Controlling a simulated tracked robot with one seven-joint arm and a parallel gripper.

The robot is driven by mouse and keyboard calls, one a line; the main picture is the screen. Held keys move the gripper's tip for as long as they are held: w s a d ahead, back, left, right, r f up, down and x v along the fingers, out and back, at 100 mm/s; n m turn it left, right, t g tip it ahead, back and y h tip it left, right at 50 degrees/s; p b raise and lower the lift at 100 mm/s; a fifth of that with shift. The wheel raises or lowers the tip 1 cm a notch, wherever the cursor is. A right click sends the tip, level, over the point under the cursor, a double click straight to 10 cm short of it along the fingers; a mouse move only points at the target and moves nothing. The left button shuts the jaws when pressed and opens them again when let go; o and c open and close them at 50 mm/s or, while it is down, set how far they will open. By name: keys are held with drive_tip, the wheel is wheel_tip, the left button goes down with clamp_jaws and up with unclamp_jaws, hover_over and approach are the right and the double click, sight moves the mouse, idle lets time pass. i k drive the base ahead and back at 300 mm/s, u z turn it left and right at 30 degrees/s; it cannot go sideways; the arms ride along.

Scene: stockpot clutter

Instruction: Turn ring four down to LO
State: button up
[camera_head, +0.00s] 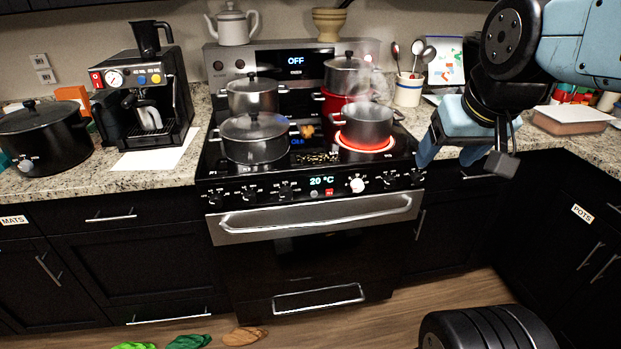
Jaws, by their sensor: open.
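The black stove (225,180) stands in the middle, with a row of knobs along its front panel. One knob, the white one (357,185), stands out pale just right of the "20 °C" display (321,181). Its markings are too small to read, and I cannot tell which knob is numbered four. The front right ring (378,149) glows red under a steaming steel pot (367,123). My gripper (458,163) is open and empty, with blue fingers. It hangs over the counter edge right of the stove, apart from the knobs.
A lidded pot (254,143) stands front left on the stove, with a steel pot (253,98) and a red pot (332,104) behind. A utensil crock (408,92) stands on the right counter. The oven handle (315,213) juts out below the knobs.

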sight(417, 179)
drive_tip(key=z, duration=0.75)
drive_tip(key=i, duration=0.1)
drive_tip(key=u, duration=3.25)
drive_tip(key=i, duration=0.75)
drive_tip(key=z, duration=2.4)
